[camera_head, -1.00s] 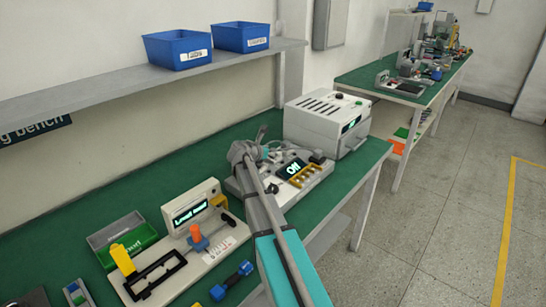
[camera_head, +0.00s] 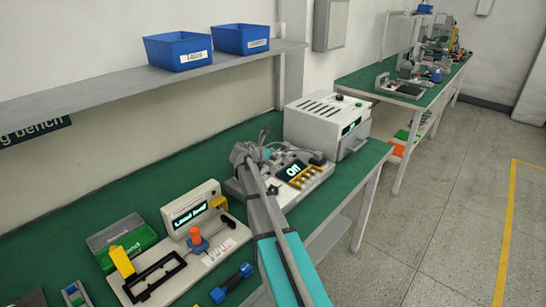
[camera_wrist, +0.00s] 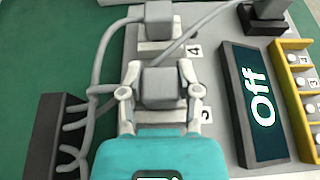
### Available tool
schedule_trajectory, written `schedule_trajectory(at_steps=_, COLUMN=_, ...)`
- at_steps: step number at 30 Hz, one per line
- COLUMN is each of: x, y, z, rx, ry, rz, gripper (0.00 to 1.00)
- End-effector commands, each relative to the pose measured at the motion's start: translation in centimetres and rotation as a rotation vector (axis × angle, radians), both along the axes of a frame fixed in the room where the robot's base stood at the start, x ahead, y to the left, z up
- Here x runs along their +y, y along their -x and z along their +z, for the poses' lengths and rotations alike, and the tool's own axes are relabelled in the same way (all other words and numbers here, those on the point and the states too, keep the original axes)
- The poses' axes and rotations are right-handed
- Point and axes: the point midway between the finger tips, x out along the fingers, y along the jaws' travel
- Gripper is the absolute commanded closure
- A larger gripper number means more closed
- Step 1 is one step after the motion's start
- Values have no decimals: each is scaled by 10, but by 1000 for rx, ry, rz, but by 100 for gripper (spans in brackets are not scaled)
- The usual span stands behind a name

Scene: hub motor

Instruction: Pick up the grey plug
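In the wrist view a grey, block-shaped plug (camera_wrist: 161,88) with a cable sits beside the label 5 on the grey panel of the device. My gripper (camera_wrist: 160,80) is around it, one finger on each side. The fingers are very close to the plug's sides; I cannot tell whether they press on it. A second grey plug (camera_wrist: 159,22) sits in a pale socket beside the label 4, beyond the first. In the head view my gripper (camera_head: 248,155) is over the device with the "Off" screen (camera_head: 293,168); my arm hides part of it.
A dark cable block (camera_wrist: 55,135) stands left of the plugs, with grey cables looping near my left finger. The yellow rack (camera_wrist: 298,95) is to the right. A white box unit (camera_head: 325,125) stands behind the device; a fixture with a lit screen (camera_head: 190,213) is at the left.

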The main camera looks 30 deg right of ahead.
Motion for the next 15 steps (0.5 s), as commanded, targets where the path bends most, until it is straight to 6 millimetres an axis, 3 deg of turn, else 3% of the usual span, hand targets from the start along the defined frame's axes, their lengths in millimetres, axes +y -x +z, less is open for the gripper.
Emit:
schedule_trajectory(at_steps=1, x=0, y=0, z=0, rx=0, ry=0, rz=0, gripper=77)
schedule_trajectory(at_steps=5, x=0, y=0, z=0, rx=0, ry=0, rz=0, gripper=100)
schedule_trajectory(at_steps=15, x=0, y=0, z=1, rx=0, ry=0, rz=0, gripper=100)
